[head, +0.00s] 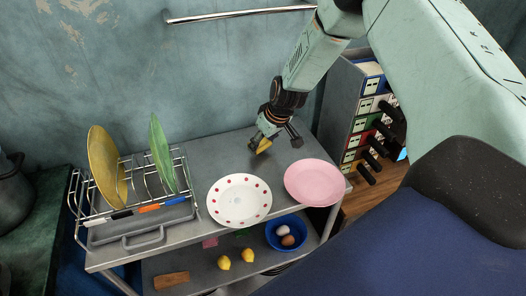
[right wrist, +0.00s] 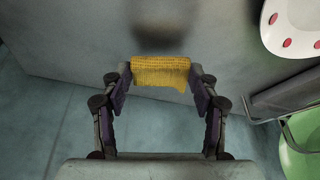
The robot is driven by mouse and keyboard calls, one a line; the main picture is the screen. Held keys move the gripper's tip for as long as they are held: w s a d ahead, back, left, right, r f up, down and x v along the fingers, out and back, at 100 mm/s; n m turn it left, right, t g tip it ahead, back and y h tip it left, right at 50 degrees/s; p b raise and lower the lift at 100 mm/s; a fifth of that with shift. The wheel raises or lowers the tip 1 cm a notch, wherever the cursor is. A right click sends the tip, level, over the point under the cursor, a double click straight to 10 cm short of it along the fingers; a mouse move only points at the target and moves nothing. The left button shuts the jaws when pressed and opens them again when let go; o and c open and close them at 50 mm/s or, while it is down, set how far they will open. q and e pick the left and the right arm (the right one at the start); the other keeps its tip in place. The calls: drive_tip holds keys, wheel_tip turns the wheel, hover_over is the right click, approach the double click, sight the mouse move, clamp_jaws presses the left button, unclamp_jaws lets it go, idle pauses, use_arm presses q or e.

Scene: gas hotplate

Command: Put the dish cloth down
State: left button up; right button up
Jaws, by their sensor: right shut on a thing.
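The dish cloth is a small folded yellow piece (head: 263,147) at the back of the grey metal table (head: 215,165). It also shows in the right wrist view (right wrist: 160,72), spanning the space between my fingers. My right gripper (head: 266,138) comes down from above and is shut on the cloth. A dark shadow shows on the grey surface near the cloth in the wrist view; I cannot tell whether the cloth touches the table. My left gripper is not in view.
A dotted white plate (head: 239,201) and a pink plate (head: 314,182) stand in front of the gripper. A dish rack (head: 150,228) with a yellow plate (head: 104,165) and a green plate (head: 161,153) is at left. Binders (head: 365,120) are at right. The table's back is clear between them.

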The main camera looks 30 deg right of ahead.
sight(263, 147)
drive_tip(key=shift+s+a+f+b, duration=0.1)
drive_tip(key=shift+f+b, duration=0.1)
drive_tip(key=shift+f, duration=0.2)
drive_tip(key=shift+s+f+b, duration=0.1)
drive_tip(key=shift+f+b, duration=0.05)
drive_tip(key=shift+f, duration=0.2)
drive_tip(key=shift+s+a+f, duration=0.1)
drive_tip(key=shift+s+f, duration=0.05)
drive_tip(key=shift+s, duration=0.1)
drive_tip(key=shift+w+f, duration=0.15)
drive_tip(key=shift+w, duration=0.05)
drive_tip(key=o, duration=0.6)
drive_tip(key=shift+w+d+f, duration=0.15)
drive_tip(key=shift+d, duration=0.05)
drive_tip(key=shift+o, duration=2.1)
drive_tip(key=shift+s+a+r, duration=0.15)
drive_tip(key=shift+s+r, duration=0.15)
drive_tip(key=shift+w+f, duration=0.15)
drive_tip(key=shift+w, duration=0.1)
drive_tip(key=p+v, duration=0.3)
drive_tip(key=v, duration=0.1)
drive_tip(key=shift+s+r, duration=0.2)
drive_tip(key=shift+r, duration=0.15)
use_arm(q)
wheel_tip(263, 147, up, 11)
drive_tip(key=p, duration=0.9)
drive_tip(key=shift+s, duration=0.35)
use_arm(e)
drive_tip(key=v, duration=0.7)
drive_tip(key=shift+r, duration=0.2)
